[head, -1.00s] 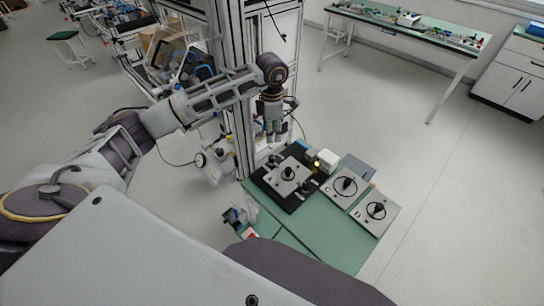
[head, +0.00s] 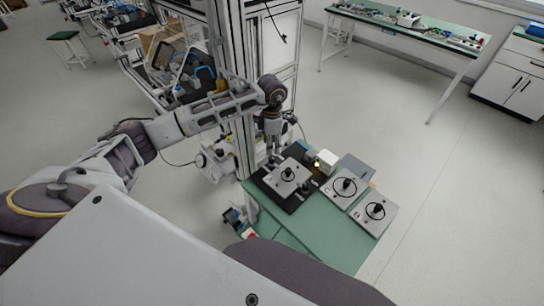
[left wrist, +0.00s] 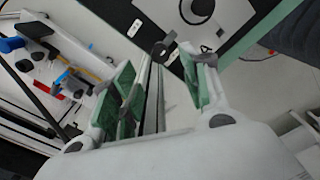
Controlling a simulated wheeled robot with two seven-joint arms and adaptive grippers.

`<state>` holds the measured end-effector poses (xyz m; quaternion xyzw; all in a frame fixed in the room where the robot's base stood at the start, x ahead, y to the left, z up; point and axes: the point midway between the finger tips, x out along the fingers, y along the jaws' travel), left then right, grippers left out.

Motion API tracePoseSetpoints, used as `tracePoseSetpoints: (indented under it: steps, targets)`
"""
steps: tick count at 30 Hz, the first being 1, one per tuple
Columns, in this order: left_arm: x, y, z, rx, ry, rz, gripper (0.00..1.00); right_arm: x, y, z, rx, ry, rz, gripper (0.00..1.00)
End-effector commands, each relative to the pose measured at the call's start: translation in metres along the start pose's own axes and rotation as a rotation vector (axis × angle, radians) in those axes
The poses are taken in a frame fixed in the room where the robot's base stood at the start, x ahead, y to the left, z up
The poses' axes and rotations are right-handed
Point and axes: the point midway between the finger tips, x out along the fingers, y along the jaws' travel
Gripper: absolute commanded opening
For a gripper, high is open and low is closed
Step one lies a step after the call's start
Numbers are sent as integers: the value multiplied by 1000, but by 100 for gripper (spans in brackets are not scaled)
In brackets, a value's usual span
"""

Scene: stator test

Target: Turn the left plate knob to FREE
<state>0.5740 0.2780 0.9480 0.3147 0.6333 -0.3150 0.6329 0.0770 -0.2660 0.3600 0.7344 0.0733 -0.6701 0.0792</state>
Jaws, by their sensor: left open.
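The left plate (head: 287,184) is a grey square plate on a black base, with a black knob (head: 288,173) in its middle. My left gripper (head: 273,154) is open and points down at the plate's far left edge, short of the middle knob in the picture. In the left wrist view its two green-padded fingers (left wrist: 165,88) are apart. A plate corner (left wrist: 233,13) with a dark ring shows at the top there, and a small dark knob (left wrist: 166,46) shows near the fingertips. I cannot tell whether the fingers touch anything. The FREE label is too small to read.
Two more grey plates with black knobs, a middle one (head: 333,197) and a right one (head: 364,217), lie on the green table (head: 318,237). A white box (head: 326,158) stands behind the left plate. A metal frame post (head: 236,100) rises close behind my left arm.

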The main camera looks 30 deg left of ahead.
Motion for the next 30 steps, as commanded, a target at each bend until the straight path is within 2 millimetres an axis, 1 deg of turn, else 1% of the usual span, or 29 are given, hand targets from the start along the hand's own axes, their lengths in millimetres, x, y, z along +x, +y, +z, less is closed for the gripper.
tracePoseSetpoints:
  steps: [9,15,21,30]
  targets:
    - [43,-1,0,0,2,-2,46,-7,0,0,0,0,0,40]
    - [66,-1,0,1,1,-2,46,-10,0,-1,0,0,0,40]
    - [78,0,0,1,1,0,46,-12,-2,-1,1,0,-2,40]
    - [81,0,0,1,0,1,46,-12,-4,-2,2,1,-5,40]
